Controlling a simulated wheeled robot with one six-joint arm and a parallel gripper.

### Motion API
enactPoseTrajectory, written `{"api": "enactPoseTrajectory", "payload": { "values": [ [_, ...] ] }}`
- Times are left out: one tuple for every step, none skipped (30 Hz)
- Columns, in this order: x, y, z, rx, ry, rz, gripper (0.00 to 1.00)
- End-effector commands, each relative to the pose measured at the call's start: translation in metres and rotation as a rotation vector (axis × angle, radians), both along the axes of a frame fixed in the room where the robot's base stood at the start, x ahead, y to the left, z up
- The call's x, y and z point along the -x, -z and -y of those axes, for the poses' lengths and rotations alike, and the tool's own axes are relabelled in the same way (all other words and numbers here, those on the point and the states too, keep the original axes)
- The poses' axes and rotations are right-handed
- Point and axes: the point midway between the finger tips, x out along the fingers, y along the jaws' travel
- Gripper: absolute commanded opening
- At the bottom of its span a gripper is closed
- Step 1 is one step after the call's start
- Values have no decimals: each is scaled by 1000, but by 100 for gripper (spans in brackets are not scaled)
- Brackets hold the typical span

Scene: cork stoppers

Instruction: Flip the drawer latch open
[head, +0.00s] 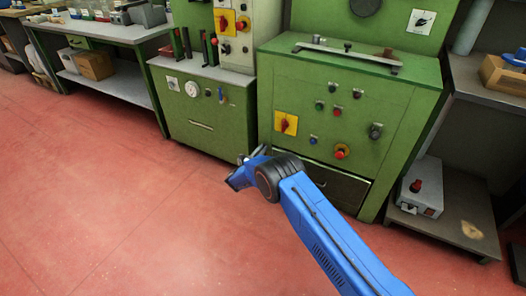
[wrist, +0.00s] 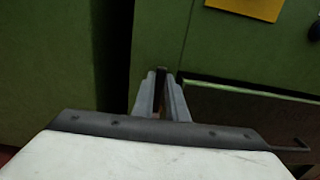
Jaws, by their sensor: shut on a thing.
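The green machine cabinet (head: 340,105) has a dark drawer front (head: 340,188) low down, with a pale strip along its top edge. The drawer front (wrist: 250,115) also shows at the right of the wrist view. My gripper (head: 243,160) is low in front of the cabinet, near the drawer's left end. In the wrist view my gripper (wrist: 161,74) has its two grey fingers close together on a small dark brown piece (wrist: 161,78), just left of the drawer's top left corner. It looks like the drawer latch, but the fingers hide most of it.
A lower green cabinet (head: 205,130) stands close on the left. A yellow switch plate (head: 286,123) and several buttons sit above the drawer. A grey shelf (head: 455,215) with a control box (head: 420,198) stands at right. The red floor (head: 100,190) is clear at left.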

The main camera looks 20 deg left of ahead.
Motion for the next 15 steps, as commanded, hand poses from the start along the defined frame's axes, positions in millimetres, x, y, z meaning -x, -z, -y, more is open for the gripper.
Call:
{"api": "enactPoseTrajectory", "payload": {
  "values": [
    [0, 0, -1, 2, -2, 0, 0],
    [0, 0, -1, 2, -2, 0, 0],
    [0, 0, -1, 2, -2, 0, 0],
    [0, 0, -1, 2, -2, 0, 0],
    [0, 0, -1, 2, -2, 0, 0],
    [0, 0, -1, 1, -2, 0, 0],
    [0, 0, -1, 1, -2, 0, 17],
    [0, 0, -1, 1, -2, 0, 24],
    [0, 0, -1, 1, -2, 0, 31],
    [0, 0, -1, 1, -2, 0, 31],
    [0, 0, -1, 1, -2, 0, 31],
    [0, 0, -1, 1, -2, 0, 31],
    [0, 0, -1, 1, -2, 0, 31],
    [0, 0, -1, 0, -2, 0, 31],
    [0, 0, -1, 0, -2, 0, 31]
  ]
}}
